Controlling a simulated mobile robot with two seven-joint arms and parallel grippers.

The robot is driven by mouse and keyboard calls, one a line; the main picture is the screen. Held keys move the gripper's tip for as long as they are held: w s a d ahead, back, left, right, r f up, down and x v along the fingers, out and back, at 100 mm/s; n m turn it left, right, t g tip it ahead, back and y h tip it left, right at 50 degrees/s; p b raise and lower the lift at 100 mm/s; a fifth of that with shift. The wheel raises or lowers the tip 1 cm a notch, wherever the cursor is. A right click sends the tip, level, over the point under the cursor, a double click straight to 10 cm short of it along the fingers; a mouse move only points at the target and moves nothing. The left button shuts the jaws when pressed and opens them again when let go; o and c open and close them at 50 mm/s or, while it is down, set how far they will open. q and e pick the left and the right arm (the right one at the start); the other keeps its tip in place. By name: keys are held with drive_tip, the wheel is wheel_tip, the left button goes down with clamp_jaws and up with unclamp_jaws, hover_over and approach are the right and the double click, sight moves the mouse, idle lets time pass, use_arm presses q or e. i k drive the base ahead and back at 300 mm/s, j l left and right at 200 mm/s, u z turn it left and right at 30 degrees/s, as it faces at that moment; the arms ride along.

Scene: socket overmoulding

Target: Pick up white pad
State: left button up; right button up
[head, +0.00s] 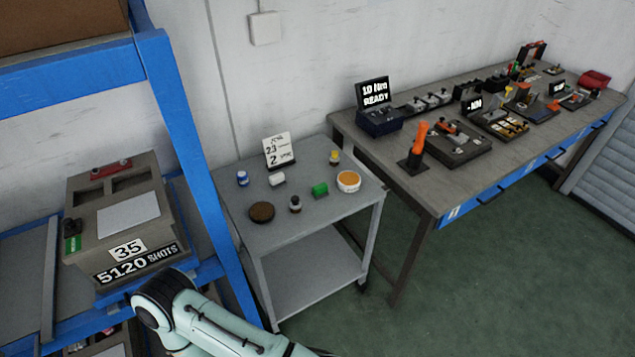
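A small white block (277,180), which looks like the white pad, lies on the top of the grey cart (325,220) near its back left. It sits between a blue-and-white jar (242,178) and a green block (320,190). Nothing touches it. Part of one of my arms, pale green with a black joint, shows at the bottom left, in front of the cart and well apart from the pad. Neither of my grippers is in view.
The cart also holds a brown disc (262,212), a small dark-topped bottle (295,204), an orange-topped round tub (348,181), a yellow-capped bottle (334,157) and a date card (279,151). A blue rack (190,140) stands left; a workbench (400,165) with tools stands right.

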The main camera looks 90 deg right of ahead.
sight(276, 180)
drive_tip(key=k+j+z, duration=0.1)
drive_tip(key=z, duration=1.65)
drive_tip(key=i+z, duration=0.15)
drive_tip(key=z, duration=0.9)
drive_tip(key=i+u, duration=0.1)
drive_tip(key=u, duration=1.9)
drive_tip(key=j+u, duration=0.2)
drive_tip(key=u, duration=0.35)
drive_tip(key=z, duration=0.45)
drive_tip(key=l+z, duration=0.1)
drive_tip(key=z, duration=0.8)
drive_tip(key=i+l+z, duration=0.1)
drive_tip(key=z, duration=0.35)
drive_tip(key=k+j+z, duration=0.1)
drive_tip(key=z, duration=0.6)
drive_tip(key=k, duration=0.05)
